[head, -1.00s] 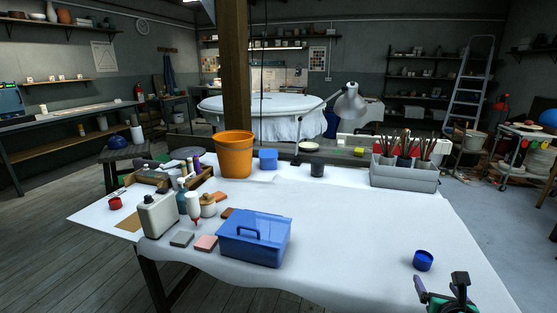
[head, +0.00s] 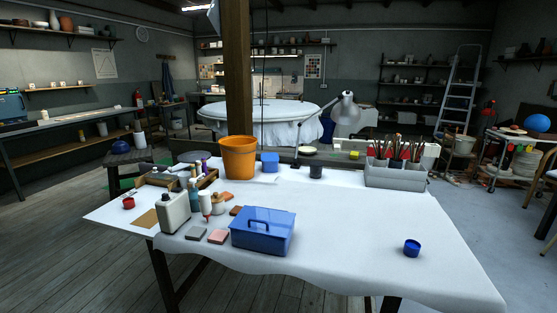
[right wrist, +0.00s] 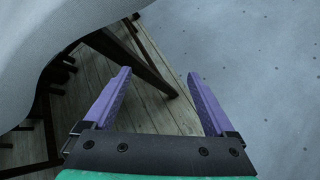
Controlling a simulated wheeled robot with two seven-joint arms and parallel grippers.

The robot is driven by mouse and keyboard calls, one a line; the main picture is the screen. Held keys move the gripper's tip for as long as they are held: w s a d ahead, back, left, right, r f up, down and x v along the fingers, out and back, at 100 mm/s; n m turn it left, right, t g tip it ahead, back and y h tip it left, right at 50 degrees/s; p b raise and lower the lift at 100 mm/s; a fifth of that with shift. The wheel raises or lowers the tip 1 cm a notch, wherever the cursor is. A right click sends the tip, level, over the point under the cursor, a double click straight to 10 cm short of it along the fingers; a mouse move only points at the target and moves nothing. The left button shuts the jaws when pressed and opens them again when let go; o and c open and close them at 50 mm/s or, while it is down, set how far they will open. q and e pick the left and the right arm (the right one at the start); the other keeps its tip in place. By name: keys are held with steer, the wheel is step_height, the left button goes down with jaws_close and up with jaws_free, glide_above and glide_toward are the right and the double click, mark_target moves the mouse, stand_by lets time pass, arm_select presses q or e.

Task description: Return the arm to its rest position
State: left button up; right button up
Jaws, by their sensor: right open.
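My right gripper (right wrist: 158,88) shows in the right wrist view with its two purple fingers wide apart and nothing between them. Below it are the wooden floor and a dark table leg, with the white cloth of the table at upper left. Neither gripper shows in the head view now. The cloth-covered table (head: 345,235) stands in front of me. A small round blue container (head: 412,248) sits alone near its right end.
A blue toolbox (head: 263,232), a white canister (head: 174,213), an orange bucket (head: 238,157) and a grey brush caddy (head: 395,174) stand on the table. A desk lamp (head: 346,108) rises behind.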

steer(key=s+a+f+m+g+y+p, duration=0.1)
steer(key=s+a+f+m+g, duration=0.15)
steer(key=s+f+m, duration=0.5)
steer(key=s+a+f+m+g+y+p, duration=0.2)
steer(key=s+a+f+m, duration=0.15)
steer(key=s+f, duration=0.7)
steer(key=s+a+f+m+g+y+p, duration=0.1)
steer(key=s+a+f+m+g+y, duration=0.1)
steer(key=s+a+f+m, duration=0.8)
steer(key=s+a+f+g, duration=0.1)
steer(key=s+a, duration=0.1)
steer(key=s, duration=0.3)
steer(key=shift+s+a+f, duration=0.15)
steer(key=shift+a+f, duration=0.05)
steer(key=shift+f, duration=0.05)
